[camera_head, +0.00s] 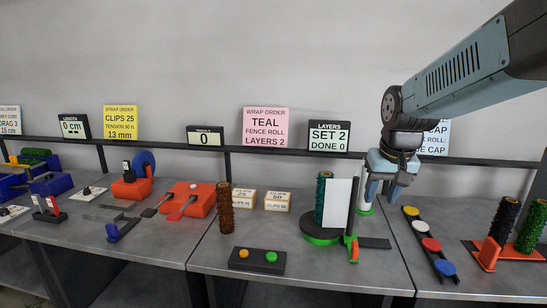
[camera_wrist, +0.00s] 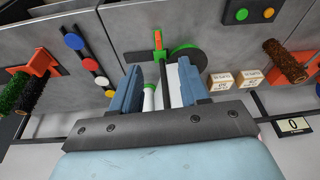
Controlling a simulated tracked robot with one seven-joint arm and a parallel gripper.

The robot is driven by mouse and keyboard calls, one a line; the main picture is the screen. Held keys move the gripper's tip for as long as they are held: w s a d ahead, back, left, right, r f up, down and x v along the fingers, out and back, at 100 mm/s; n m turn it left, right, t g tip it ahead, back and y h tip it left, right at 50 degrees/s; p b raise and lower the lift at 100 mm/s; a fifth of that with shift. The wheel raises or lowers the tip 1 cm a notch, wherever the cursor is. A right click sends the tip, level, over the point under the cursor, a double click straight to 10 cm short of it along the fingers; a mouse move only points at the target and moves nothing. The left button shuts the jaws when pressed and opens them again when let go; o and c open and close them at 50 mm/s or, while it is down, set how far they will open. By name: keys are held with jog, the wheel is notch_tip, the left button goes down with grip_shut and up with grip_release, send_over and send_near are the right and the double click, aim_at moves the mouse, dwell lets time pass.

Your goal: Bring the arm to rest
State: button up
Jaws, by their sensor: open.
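My gripper (camera_head: 389,190) hangs from my arm at the right of the head view, pointing down. It is above the bench, just right of the wrapping station with the green round base (camera_head: 322,238). In the wrist view my gripper (camera_wrist: 160,78) has its two blue fingers spread apart. The station's dark post and a white bottle-like thing (camera_wrist: 149,100) show between the fingers, but I see nothing clamped. On the station stand a teal roll (camera_head: 320,198) and a white panel (camera_head: 338,202).
A brown roll (camera_head: 225,207), two small boxes (camera_head: 277,201) and a button box (camera_head: 257,260) stand left of the station. A strip of coloured discs (camera_head: 430,244) and an orange rack (camera_head: 487,254) lie right. Signs line the rail; one reads "SET 2 DONE 0" (camera_head: 328,136).

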jog(key=s+r+t, duration=0.2)
jog(key=s+r, duration=0.1)
jog(key=s, duration=1)
jog(key=shift+a+r+n, duration=0.15)
jog(key=shift+a+n, duration=0.25)
jog(key=shift+c, duration=0.3)
dwell(1.8)
